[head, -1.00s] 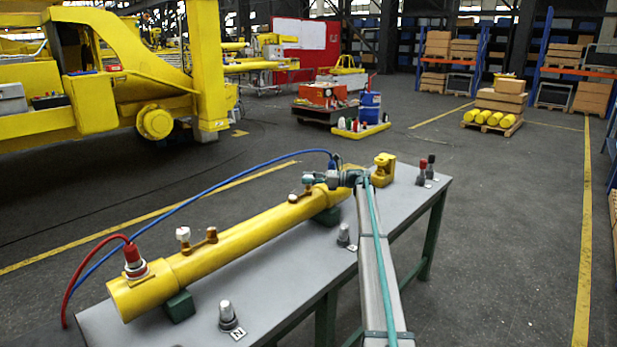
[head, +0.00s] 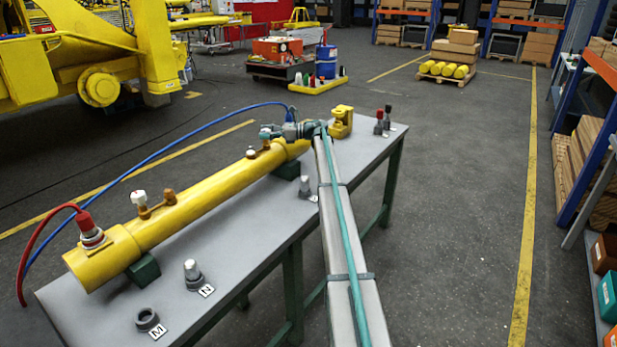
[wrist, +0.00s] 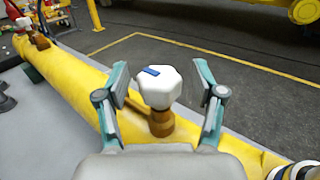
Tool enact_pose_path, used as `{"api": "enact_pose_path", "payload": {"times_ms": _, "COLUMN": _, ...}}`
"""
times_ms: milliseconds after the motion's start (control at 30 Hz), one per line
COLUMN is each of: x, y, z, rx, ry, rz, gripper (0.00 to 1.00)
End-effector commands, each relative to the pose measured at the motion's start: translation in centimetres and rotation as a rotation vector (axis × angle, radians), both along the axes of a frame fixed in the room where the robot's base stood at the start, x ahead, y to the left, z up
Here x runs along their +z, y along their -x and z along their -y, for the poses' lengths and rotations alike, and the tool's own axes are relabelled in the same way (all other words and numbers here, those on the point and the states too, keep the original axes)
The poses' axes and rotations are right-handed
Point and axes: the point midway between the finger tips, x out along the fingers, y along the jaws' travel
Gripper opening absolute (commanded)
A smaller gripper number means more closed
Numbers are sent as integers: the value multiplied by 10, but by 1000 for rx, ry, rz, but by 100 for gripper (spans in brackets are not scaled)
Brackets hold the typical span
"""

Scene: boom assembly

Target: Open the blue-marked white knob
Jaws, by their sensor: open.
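The white knob (wrist: 160,86) has a blue mark on top and sits on a brown fitting (wrist: 160,122) on the yellow cylinder (wrist: 75,80). My gripper (wrist: 166,82) is open, with one finger on each side of the knob and visible gaps to it. In the head view my gripper (head: 268,132) is over the far part of the cylinder (head: 200,192), and I cannot make out the blue-marked knob there. Another white-topped knob (head: 138,198) stands nearer the cylinder's close end.
The cylinder rests on green blocks (head: 143,270) on a grey table (head: 235,255). A red hose fitting (head: 88,228) and a blue hose (head: 180,142) run along it. Grey parts (head: 192,270) and a yellow bracket (head: 342,122) stand on the table.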

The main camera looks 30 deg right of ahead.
Motion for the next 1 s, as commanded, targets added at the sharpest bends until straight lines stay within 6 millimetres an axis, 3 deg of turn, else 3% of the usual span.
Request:
{"api": "enact_pose_path", "payload": {"times_ms": 100, "x": -7, "y": 0, "z": 0, "rx": -12, "ry": 2, "rz": 1, "gripper": 68}}
{"api": "enact_pose_path", "payload": {"times_ms": 767, "x": -8, "y": 1, "z": -1, "rx": -125, "ry": 2, "rz": 1, "gripper": 68}}
{"api": "enact_pose_path", "payload": {"times_ms": 1000, "x": 3, "y": 6, "z": -4, "rx": -325, "ry": -2, "rz": 0, "gripper": 68}}
